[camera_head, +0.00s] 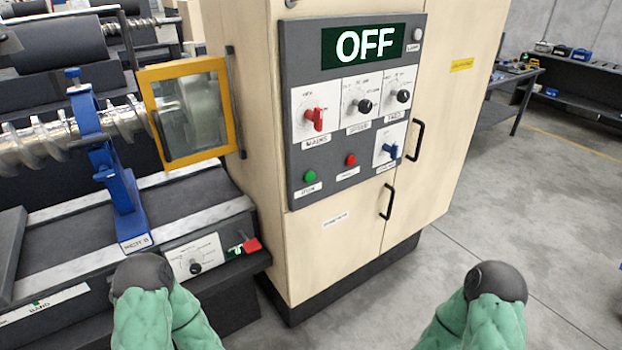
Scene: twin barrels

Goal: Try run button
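The cabinet's grey control panel (292,120) faces me near the middle of the view, with a display (363,45) reading OFF. A round green button (309,177) sits low on the panel at the left, with a small label under it that I cannot read. A round red button (350,159) is to its right. My two green-covered arms reach in at the bottom, away from the panel. No gripper fingers show.
A yellow-framed guard window (231,105) stands left of the panel, beside a machine with a metal screw (40,143) and blue bracket (127,200). A smaller knob plate (195,257) is below. Cabinet doors have black handles (387,201). Floor at the right is clear.

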